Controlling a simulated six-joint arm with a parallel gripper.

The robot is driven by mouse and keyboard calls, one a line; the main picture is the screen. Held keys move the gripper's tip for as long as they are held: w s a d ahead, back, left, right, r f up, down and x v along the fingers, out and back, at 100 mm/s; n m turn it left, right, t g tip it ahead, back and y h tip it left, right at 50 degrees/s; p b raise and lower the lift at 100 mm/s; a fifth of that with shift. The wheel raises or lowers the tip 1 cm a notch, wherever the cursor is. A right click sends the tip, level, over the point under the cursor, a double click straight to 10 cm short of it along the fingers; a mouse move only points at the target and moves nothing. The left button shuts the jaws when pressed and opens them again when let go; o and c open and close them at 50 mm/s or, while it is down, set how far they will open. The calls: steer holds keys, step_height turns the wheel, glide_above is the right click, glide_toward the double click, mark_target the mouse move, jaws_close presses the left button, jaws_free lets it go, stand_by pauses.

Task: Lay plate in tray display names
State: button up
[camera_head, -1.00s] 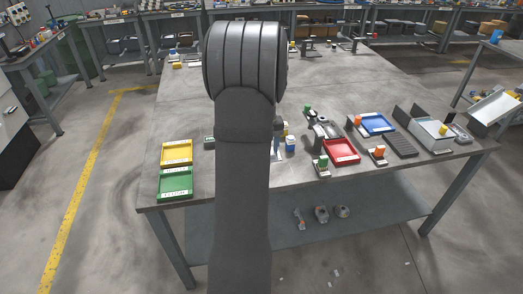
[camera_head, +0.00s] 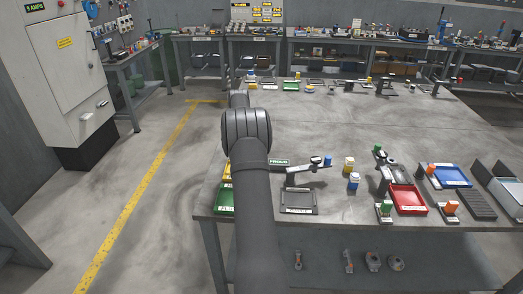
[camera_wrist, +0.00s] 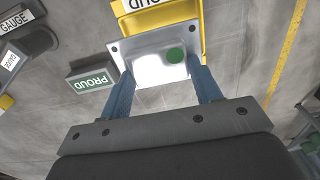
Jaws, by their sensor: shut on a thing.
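In the wrist view my gripper (camera_wrist: 160,70) has its two blue fingers closed on opposite sides of a pale metal plate (camera_wrist: 150,72). The plate has corner holes and a round green spot. The yellow tray (camera_wrist: 155,19), with a partly covered name label, lies just past the plate, which overlaps its near edge in the picture. I cannot tell the height between them. In the head view my arm hides the gripper and plate. The yellow tray (camera_head: 227,170) and green tray (camera_head: 224,200) show partly at the arm's left.
A dark tray (camera_head: 298,201), a red tray (camera_head: 408,199) and a blue tray (camera_head: 450,176) lie rightward. The table's middle is clear.

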steer(key=shift+w+a+f, duration=0.1)
steer(key=shift+a+f, duration=0.1)
steer(key=shift+a, duration=0.35)
steer(key=shift+f, duration=3)
steer(key=shift+f, duration=0.75)
steer(key=o, duration=1.9)
steer(key=shift+f, duration=0.1)
steer(key=shift+o, duration=0.2)
steer(key=shift+r, duration=4.05)
